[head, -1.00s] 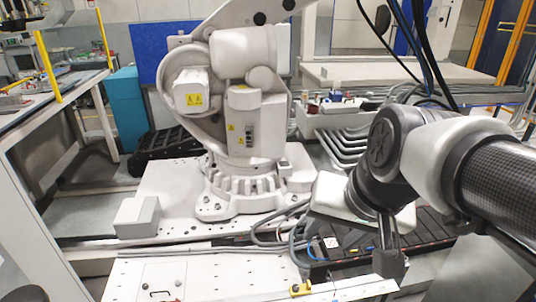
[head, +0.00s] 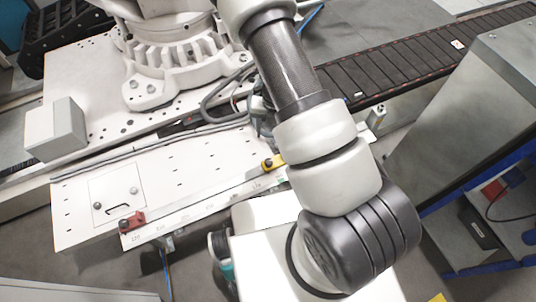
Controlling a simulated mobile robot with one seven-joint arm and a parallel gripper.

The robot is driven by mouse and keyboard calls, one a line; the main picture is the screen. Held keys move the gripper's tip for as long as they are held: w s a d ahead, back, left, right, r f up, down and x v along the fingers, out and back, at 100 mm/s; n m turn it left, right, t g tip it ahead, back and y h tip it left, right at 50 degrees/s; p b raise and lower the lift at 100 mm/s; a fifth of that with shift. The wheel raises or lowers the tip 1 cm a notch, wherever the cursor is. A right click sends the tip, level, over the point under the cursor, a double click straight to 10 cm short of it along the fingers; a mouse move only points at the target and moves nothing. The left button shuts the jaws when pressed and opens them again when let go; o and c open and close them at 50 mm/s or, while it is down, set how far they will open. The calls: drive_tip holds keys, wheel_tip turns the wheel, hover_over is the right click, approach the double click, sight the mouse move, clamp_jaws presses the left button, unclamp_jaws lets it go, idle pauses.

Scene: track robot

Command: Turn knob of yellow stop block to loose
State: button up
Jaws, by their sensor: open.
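The yellow stop block (head: 273,161) sits on the ruler-marked rail (head: 215,199) along the front edge of the white plate. It has a dark knob on it, partly seen. My arm's white and grey links stand just right of the block. The knob's setting, loose or tight, is too small to tell. My gripper is not visible; my arm runs up out of the top of the head view.
A red stop block (head: 132,222) sits at the rail's left end. Grey cables cross the plate's back.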

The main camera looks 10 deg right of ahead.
sight(269, 161)
drive_tip(key=shift+m, duration=0.5)
wheel_tip(269, 161, down, 19)
drive_tip(key=b, duration=0.5)
drive_tip(key=shift+f+b, duration=0.15)
drive_tip(key=shift+b, duration=0.15)
drive_tip(key=c, duration=1.1)
drive_tip(key=shift+o, duration=0.2)
